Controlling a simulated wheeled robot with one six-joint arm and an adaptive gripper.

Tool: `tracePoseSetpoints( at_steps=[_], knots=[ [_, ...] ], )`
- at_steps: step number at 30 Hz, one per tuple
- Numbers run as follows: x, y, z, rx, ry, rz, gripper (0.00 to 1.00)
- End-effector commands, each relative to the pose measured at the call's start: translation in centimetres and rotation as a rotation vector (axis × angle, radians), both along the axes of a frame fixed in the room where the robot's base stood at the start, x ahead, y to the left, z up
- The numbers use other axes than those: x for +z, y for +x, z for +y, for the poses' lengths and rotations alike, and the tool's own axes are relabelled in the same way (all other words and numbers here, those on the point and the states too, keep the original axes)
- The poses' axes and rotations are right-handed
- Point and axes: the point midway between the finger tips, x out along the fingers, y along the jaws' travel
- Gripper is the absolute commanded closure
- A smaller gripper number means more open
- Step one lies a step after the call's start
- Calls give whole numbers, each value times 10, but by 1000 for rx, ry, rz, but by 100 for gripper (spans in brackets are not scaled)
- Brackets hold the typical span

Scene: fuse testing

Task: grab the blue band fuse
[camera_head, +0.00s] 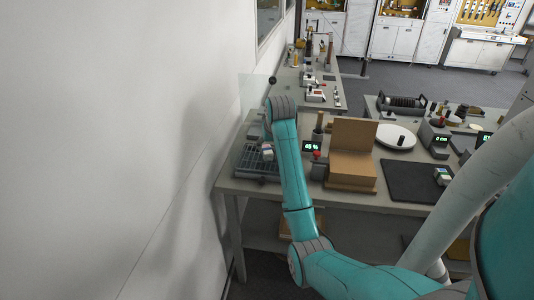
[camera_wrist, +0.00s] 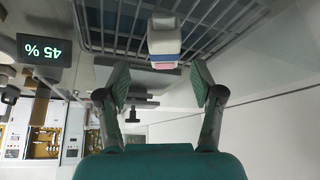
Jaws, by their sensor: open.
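A small pale block-like fuse with a pinkish stripe and a blue band (camera_wrist: 165,44) is at the top centre of the wrist view, against a dark slatted rack (camera_wrist: 225,14). In the head view a small white and blue piece (camera_head: 268,152), likely the same fuse, shows at the rack (camera_head: 254,170), just left of my arm. My gripper (camera_wrist: 160,84) is open and empty in the wrist view. In the head view my arm hides the gripper.
A display reading 45 % (camera_head: 312,146) and a cardboard-coloured block (camera_head: 352,150) stand right of my arm. A black mat (camera_head: 405,182) and a white round plate (camera_head: 396,134) lie farther right. A white wall (camera_head: 120,130) closes off the left side.

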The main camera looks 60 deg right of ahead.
Motion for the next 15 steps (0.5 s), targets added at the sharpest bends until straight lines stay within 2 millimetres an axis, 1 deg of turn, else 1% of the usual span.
tracePoseSetpoints(
  at_steps=[2,10,15],
  knots=[
    [-5,2,-1,0,1,1,33],
    [-37,17,-10,0,2,2,33],
    [-45,21,-14,0,0,0,33]
  ],
)
